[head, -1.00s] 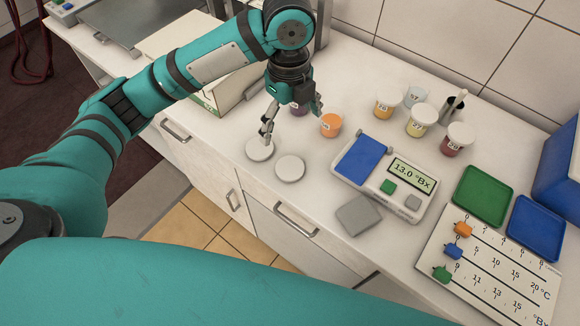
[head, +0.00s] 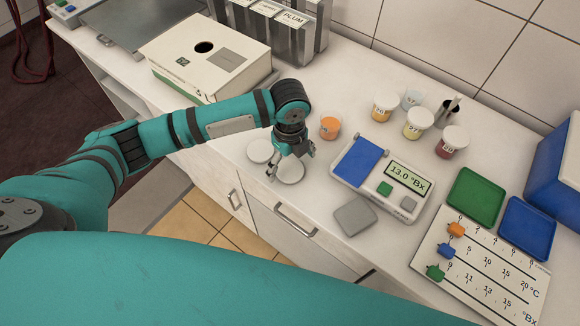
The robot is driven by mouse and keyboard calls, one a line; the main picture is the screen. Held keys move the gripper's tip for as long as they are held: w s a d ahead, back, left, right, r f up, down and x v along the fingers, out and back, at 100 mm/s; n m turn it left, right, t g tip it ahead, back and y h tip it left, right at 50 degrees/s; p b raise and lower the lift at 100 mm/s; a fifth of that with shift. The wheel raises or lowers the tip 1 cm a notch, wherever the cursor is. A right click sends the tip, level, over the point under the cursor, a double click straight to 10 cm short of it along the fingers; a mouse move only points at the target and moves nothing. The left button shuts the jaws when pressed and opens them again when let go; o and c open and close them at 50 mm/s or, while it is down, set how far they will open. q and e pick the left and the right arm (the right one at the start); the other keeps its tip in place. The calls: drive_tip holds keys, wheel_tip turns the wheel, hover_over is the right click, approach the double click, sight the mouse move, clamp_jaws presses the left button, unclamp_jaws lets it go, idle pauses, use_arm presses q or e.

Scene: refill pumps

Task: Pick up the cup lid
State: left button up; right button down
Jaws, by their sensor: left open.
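Two round white cup lids lie flat on the counter near its front edge. The left lid (head: 259,150) is partly covered by my left gripper's arm. The right lid (head: 290,173) lies directly below my left gripper (head: 288,166). The gripper points down with its fingers apart over this lid, one finger near its left edge. I cannot tell whether the fingers touch the lid. An open cup with orange contents (head: 330,126) stands just behind and to the right of the gripper. My right gripper is not in view.
A meter reading 13.0 °Bx (head: 383,177) stands right of the lids, with a grey square (head: 355,216) before it. Lidded cups (head: 418,123) stand behind. A green tray (head: 474,197), a blue tray (head: 527,228) and a slider board (head: 480,267) are at right.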

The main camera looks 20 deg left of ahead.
sight(290, 170)
use_arm(q)
drive_tip(key=shift+f, duration=1.35)
drive_tip(key=c, duration=0.9)
drive_tip(key=shift+r, duration=0.1)
drive_tip(key=shift+c, duration=0.2)
